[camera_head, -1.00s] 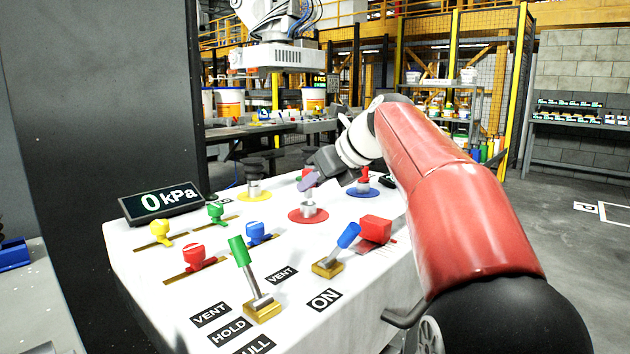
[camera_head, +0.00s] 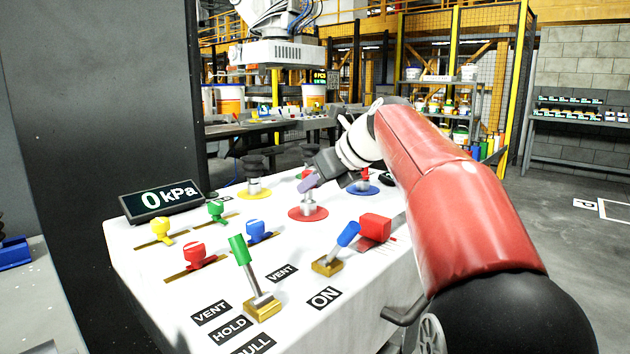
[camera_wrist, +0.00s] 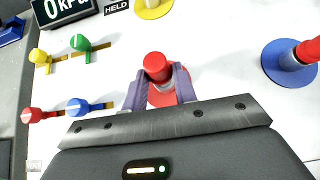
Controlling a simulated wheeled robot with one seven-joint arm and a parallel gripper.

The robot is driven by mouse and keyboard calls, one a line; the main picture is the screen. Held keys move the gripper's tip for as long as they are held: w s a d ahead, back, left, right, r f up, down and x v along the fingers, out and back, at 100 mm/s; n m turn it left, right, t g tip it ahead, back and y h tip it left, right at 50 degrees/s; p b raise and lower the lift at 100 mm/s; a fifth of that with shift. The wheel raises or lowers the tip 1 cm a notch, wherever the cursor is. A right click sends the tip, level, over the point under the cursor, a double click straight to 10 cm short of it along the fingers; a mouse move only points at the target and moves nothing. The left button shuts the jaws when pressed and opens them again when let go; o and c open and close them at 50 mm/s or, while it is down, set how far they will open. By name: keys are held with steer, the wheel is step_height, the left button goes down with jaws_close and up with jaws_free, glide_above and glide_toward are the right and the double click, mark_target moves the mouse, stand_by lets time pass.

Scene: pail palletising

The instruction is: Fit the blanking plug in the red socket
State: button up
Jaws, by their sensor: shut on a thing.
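A red plug (camera_wrist: 155,68) stands between the two purple fingers of my gripper (camera_wrist: 160,85) in the wrist view, and the fingers are shut on it. The red socket is a red disc (camera_head: 297,213) with a short metal post on the white panel. In the head view my gripper (camera_head: 308,183) is right over that post, close to its top. The red disc also shows under the plug in the wrist view (camera_wrist: 165,98). The fingers and plug hide the socket's mouth, so I cannot tell whether the plug has entered it.
A blue socket (camera_head: 363,190) with a red-topped piece is on the right; a yellow socket (camera_head: 254,194) bears a black-topped piece. Green (camera_head: 239,250) and blue (camera_head: 348,236) levers and several coloured slider knobs stand nearer. A display (camera_head: 160,202) reads 0 kPa.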

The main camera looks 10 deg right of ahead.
steer(key=shift+f+b, duration=0.4)
steer(key=shift+f, duration=0.6)
steer(key=o, duration=1.1)
steer(key=shift+p+v, duration=0.45)
steer(key=shift+v, duration=3.45)
